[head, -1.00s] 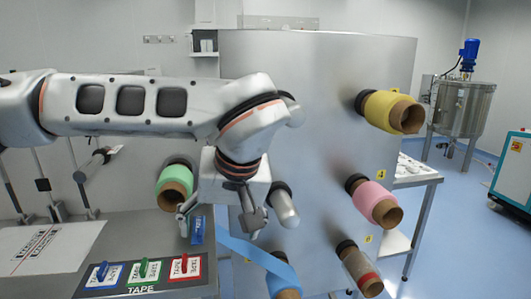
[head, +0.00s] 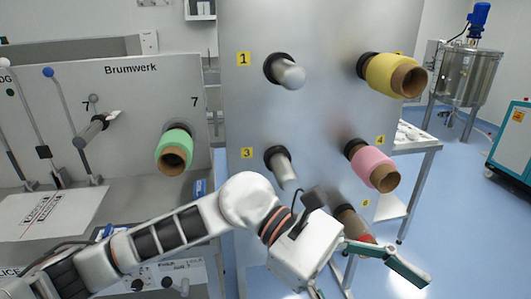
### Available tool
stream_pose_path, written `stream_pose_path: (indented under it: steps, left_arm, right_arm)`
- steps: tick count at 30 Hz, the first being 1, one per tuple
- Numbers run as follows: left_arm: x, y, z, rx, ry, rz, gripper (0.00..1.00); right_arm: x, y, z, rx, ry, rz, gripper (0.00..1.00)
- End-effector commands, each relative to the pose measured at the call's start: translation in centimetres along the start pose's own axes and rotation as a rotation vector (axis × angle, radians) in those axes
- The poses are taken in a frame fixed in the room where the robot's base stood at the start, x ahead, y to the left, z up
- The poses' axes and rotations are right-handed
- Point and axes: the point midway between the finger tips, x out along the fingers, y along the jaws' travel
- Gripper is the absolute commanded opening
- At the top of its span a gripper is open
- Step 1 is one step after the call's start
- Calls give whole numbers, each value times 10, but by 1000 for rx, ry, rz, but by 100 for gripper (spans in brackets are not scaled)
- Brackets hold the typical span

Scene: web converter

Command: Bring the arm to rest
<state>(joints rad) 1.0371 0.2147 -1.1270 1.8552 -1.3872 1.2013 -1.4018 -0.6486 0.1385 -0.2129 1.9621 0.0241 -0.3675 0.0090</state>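My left arm comes in from the lower left, across the front of the machine. Its gripper (head: 368,284) is at the lower right of the head view, in front of the lower part of the steel panel. Its fingers are spread wide apart, with nothing seen between them. One finger reaches right and the other points down to the bottom edge. My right gripper is not in view.
The steel panel (head: 325,110) carries bare spindles (head: 290,74) at 1 and 3, a yellow roll (head: 390,75) and a pink roll (head: 369,165). A brown roll (head: 352,222) is partly hidden. A green roll (head: 174,150) is at left. Open floor lies right.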

Motion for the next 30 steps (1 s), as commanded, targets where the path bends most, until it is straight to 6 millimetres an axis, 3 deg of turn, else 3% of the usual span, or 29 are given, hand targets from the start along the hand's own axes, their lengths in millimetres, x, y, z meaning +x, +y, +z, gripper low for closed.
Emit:
stream_pose_path:
  steps: [3,7,11,14,17,22,26,30]
  left_arm:
    - [-8,16,25,-195,-254,103,79]
    - [-36,39,39,-421,-523,207,79]
    - [-78,63,32,-662,-791,304,79]
    - [-115,77,9,-852,-999,372,79]
    - [-153,84,-27,-1045,-1210,435,79]
    - [-211,73,-118,-1367,-1576,535,79]
    - [-240,44,-198,-1589,-1847,602,79]
    - [-255,-5,-280,-1786,-2122,667,79]
  right_arm:
    - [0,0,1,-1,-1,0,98]
    - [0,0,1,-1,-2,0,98]
    - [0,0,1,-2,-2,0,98]
    - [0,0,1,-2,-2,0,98]
    - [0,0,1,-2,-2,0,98]
    - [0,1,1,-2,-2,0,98]
    - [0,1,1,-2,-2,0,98]
    - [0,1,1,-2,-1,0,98]
